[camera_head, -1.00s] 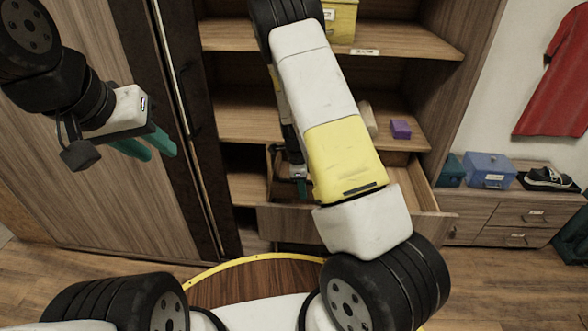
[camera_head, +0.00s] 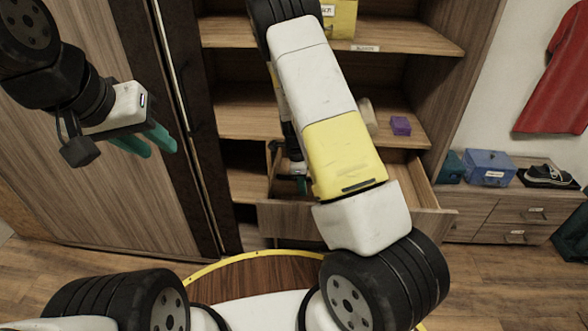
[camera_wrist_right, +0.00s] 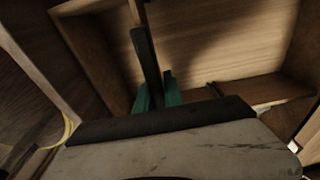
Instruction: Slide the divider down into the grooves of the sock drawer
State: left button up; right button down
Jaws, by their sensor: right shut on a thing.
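The sock drawer (camera_head: 285,220) is pulled out of the wardrobe, low in the middle of the head view. My right gripper (camera_head: 302,184) is over the left part of the drawer, partly hidden by my right arm. In the right wrist view my right gripper (camera_wrist_right: 157,95) has its teal fingers shut on the divider (camera_wrist_right: 147,60), a thin dark upright panel. The divider's lower end and the grooves are hidden, so I cannot tell whether it sits in them. My left gripper (camera_head: 146,141) is open and empty in front of the wardrobe door, away from the drawer.
Shelves (camera_head: 260,125) are above the drawer, with a small purple box (camera_head: 401,126) on one. A low cabinet (camera_head: 490,215) at the right holds a blue box (camera_head: 488,168) and shoes (camera_head: 548,174). The wardrobe door (camera_head: 100,195) stands at the left.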

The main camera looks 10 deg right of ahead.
jog(key=shift+f, duration=3.3)
jog(key=c, duration=1.4)
grip_release()
jog(key=shift+o, duration=0.2)
jog(key=shift+r, duration=0.1)
jog(key=r, duration=0.5)
jog(key=a+r, duration=0.1)
jog(key=r, duration=0.1)
jog(key=shift+w+r, duration=0.1)
jog(key=shift+r, duration=0.2)
